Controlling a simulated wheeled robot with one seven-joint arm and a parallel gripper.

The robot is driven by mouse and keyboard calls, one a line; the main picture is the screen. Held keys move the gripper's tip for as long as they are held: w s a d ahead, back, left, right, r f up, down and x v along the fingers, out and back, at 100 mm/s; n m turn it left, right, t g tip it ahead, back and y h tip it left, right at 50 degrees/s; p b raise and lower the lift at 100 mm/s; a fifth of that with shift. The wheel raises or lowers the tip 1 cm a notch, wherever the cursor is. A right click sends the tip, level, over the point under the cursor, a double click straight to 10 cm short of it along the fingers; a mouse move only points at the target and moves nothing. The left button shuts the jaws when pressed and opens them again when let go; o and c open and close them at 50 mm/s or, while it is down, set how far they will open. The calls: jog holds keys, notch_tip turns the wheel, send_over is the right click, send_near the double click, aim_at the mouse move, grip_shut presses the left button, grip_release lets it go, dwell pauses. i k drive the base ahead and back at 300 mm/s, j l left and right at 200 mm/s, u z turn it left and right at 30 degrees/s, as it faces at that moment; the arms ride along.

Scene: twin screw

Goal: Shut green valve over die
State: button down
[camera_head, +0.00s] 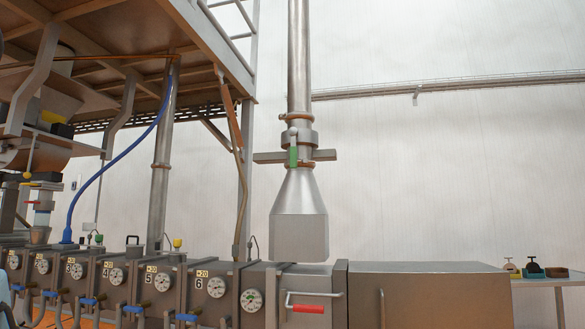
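A green valve handle (293,157) shows near the middle of the view. It hangs roughly upright along the front of a vertical steel pipe (299,60), just below a pipe collar. A flat grey bar crosses the pipe behind it. Below the valve, a steel hood (299,225) widens downward and ends just above the metal machine line. Under it is a grey block (305,280) with a red-gripped handle (308,309); I cannot tell for sure whether this is the die. My gripper is not in view.
A row of numbered barrel sections with dial gauges (162,282) and blue-handled valves runs along the lower left. A steel platform (200,35) overhangs the upper left. A long grey housing (430,290) and a side table (550,281) stand right. Space right of the pipe looks open.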

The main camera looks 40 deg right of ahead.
aim_at(292, 130)
jog(key=l+u, duration=0.15)
jog(key=l, duration=0.4)
jog(key=k+l+u, duration=0.1)
jog(key=l, duration=0.4)
jog(key=k+l+u, duration=0.15)
jog(key=l, duration=0.4)
